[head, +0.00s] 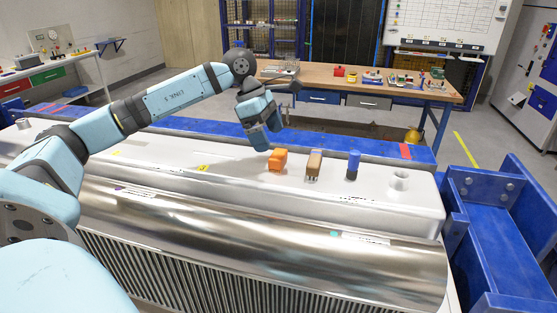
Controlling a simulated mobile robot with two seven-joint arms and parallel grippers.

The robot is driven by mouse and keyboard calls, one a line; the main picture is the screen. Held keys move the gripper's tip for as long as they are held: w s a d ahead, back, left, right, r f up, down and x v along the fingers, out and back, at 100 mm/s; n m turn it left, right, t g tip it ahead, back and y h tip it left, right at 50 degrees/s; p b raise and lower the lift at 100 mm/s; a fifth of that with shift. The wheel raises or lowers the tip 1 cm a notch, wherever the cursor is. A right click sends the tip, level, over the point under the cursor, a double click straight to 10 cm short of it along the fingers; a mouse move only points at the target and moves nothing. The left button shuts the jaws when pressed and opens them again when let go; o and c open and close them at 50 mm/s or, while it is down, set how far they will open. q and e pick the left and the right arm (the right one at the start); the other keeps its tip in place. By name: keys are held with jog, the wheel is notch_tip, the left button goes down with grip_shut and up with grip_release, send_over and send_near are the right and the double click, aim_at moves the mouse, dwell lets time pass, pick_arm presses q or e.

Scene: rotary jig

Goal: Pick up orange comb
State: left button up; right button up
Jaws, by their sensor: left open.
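The orange comb (278,160) is a small bright orange block standing on the pale top surface of the large machine. My left arm reaches in from the left and bends downward. My left gripper (268,143) is open and hangs just above and slightly left of the orange comb, and appears apart from it. Its fingers are small and partly hidden by the gripper body. My right gripper is not in view.
A tan block with short dark prongs (314,164) and a blue cylinder (353,165) stand to the right of the orange comb. A pale round boss (399,179) is farther right. A blue beam (330,139) runs behind, with a wooden workbench (340,84) beyond.

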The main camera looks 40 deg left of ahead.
aim_at(280, 154)
pick_arm(q)
jog(key=shift+w+p+x, duration=0.2)
jog(key=shift+p+x, duration=0.15)
jog(key=shift+x, duration=1.4)
jog(key=shift+w+p+x, duration=0.15)
jog(key=shift+p+x, duration=0.15)
jog(key=shift+x, duration=1.4)
jog(key=shift+d+r, duration=0.1)
jog(key=shift+r, duration=0.05)
jog(key=c, duration=1)
